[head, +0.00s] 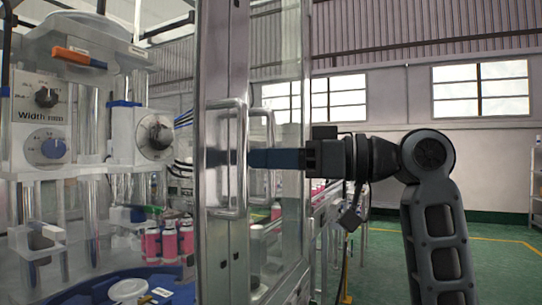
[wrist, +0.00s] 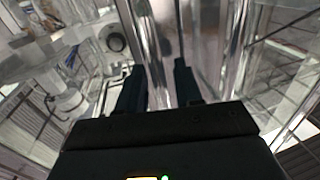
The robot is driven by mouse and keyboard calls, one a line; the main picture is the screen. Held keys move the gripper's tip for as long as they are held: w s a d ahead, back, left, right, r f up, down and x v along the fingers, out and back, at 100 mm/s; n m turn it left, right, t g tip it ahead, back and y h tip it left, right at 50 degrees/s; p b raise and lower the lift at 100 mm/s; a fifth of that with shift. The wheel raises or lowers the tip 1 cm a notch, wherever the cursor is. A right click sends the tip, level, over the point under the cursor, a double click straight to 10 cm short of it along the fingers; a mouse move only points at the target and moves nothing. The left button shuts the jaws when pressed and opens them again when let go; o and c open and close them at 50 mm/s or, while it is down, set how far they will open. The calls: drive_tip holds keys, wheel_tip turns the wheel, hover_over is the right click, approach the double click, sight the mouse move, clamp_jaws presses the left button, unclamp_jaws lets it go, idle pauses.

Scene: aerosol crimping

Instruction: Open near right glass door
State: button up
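The near right glass door (head: 291,82) has a metal frame and a clear pane, standing upright at the middle of the head view. A pale metal bar handle (head: 243,190) is on its frame, with a second similar bar just to the right. My gripper (head: 251,158) comes in level from the right, its dark fingertips at the handle's mid-height. In the wrist view, the two fingers of my gripper (wrist: 159,64) are spread apart, with shiny metal showing between and beyond them. I cannot tell whether they touch the handle. I see no clear gap along the door edge.
Left of the frame is the machine, with a dial panel (head: 45,115), a round knob (head: 154,136), pink cans (head: 169,243) and a blue turntable (head: 105,292). A railed conveyor stands behind the door. Green floor (head: 490,262) lies open at the right.

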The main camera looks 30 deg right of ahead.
drive_tip(key=shift+a, duration=0.1)
clamp_jaws()
idle(0.6)
